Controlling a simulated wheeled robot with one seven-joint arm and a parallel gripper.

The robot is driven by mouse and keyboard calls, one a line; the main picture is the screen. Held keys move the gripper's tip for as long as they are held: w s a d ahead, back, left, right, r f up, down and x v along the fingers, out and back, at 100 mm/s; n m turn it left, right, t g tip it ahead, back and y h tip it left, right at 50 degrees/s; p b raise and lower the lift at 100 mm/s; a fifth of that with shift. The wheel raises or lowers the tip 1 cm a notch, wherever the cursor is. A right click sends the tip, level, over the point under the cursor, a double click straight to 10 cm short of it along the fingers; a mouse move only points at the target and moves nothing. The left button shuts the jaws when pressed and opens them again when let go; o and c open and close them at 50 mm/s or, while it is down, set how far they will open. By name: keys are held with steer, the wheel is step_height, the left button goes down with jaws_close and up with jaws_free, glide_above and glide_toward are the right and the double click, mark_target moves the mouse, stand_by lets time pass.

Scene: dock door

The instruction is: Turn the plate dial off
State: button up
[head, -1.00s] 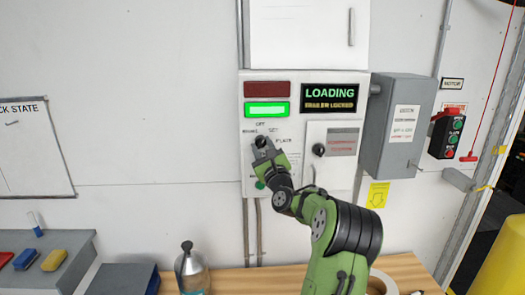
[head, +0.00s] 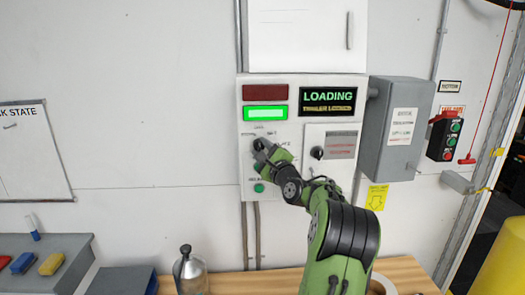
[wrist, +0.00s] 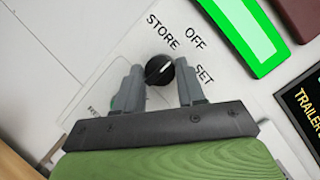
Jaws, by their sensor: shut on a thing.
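The plate dial (wrist: 159,71) is a round black knob with a ridge and a small light mark. It sits on the light control panel (head: 245,185), below the labels STORE, OFF and SET in the wrist view. The ridge slants up to the right there; I cannot tell exactly which label it points at. My gripper (wrist: 160,86) is shut on the dial, with one grey finger on each side of it. In the head view my gripper (head: 262,150) covers most of the dial and its labels.
A lit green lamp (head: 265,113) sits under a dark red one (head: 265,92). A display (head: 328,100) reads LOADING. Another black knob (head: 317,153) is right of my gripper, and a green button (head: 259,188) is below. A grey box (head: 395,130) juts out at right.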

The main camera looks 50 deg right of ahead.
steer(key=o, duration=1)
steer(key=b+v, duration=0.5)
steer(key=v, duration=1.1)
steer(key=shift+w, duration=0.1)
